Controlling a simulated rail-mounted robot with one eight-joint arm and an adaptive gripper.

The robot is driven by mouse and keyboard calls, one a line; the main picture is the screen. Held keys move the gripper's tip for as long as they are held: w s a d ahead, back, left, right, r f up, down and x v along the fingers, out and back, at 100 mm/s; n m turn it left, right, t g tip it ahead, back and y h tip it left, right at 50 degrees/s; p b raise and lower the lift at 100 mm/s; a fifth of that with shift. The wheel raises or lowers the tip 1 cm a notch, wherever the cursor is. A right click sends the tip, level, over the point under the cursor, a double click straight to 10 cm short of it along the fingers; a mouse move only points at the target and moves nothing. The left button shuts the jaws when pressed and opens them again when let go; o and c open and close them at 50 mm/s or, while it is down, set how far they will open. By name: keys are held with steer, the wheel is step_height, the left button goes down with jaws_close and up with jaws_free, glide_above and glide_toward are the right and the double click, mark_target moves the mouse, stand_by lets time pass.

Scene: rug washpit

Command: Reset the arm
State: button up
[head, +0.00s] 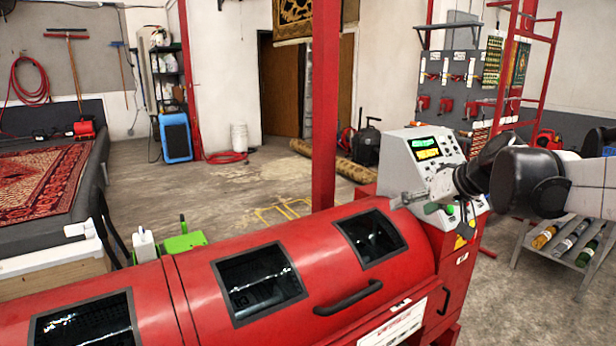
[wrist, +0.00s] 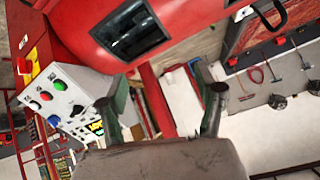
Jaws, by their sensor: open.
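My arm reaches in from the right in the head view, and my gripper (head: 418,204) is in front of the grey control panel (head: 408,150) on the red machine (head: 195,300). In the wrist view my gripper (wrist: 162,105) has its two fingers spread apart, with nothing between them. The panel (wrist: 88,88) also shows there at the left, with green, red and blue buttons. In the head view the gripper and wrist hide part of the panel. I cannot tell whether a finger touches it. The panel's screen (head: 425,148) is lit in green and yellow.
The red machine with dark windows and a black handle (head: 348,298) fills the front. A red post (head: 325,105) stands behind it. A small rack of bottles (head: 572,250) is at the right. A patterned rug (head: 40,182) lies on a table at the left.

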steer(key=s+a+f+h, duration=0.1)
steer(key=s+f, duration=0.3)
steer(key=s, duration=0.5)
steer(key=s+a+f+m+g+h, duration=0.1)
steer(key=s+f, duration=0.3)
steer(key=s, duration=0.6)
steer(key=s+a+f+m+h, duration=0.1)
steer(key=s+f, duration=0.3)
steer(key=s, duration=0.5)
steer(key=shift+s+a+h, duration=0.4)
steer(key=shift+a+h, duration=0.1)
steer(key=shift+h, duration=0.4)
